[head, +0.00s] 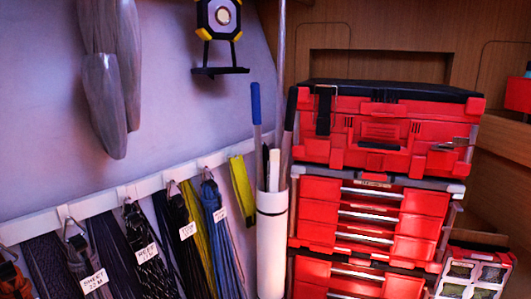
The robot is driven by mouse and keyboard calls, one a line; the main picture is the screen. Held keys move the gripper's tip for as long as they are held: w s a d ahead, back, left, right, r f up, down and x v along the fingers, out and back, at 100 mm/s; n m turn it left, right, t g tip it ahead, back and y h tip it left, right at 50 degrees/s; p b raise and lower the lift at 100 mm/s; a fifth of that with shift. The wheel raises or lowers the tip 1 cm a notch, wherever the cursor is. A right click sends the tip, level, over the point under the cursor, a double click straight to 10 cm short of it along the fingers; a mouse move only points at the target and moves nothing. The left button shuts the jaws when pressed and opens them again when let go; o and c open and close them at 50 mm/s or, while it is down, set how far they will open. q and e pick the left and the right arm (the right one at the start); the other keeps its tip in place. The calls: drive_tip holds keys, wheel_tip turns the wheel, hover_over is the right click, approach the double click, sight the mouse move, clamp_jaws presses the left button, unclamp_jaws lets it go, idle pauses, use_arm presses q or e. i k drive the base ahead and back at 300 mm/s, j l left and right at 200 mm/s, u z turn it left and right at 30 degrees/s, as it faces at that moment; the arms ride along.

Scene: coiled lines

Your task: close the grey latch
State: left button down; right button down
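A red toolbox (380,132) with a black lid (400,94) sits on top of a red drawer stack. A small grey latch (455,143) is at the right of its front. It appears to stick out from the red face, but it is too small to tell its exact angle. A black latch or strap (324,112) hangs at the left of the front. The lid looks down on the box. Neither of my grippers is in view.
The red drawer stack (375,215) stands below the toolbox. A white tube (271,240) holding long poles stands close to its left. Labelled coiled lines (180,230) hang from a white rail. An organizer case (474,275) is at the lower right.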

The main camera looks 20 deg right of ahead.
sight(456, 142)
drive_tip(key=z, duration=1.1)
drive_tip(key=i+z, duration=0.45)
drive_tip(key=z, duration=0.25)
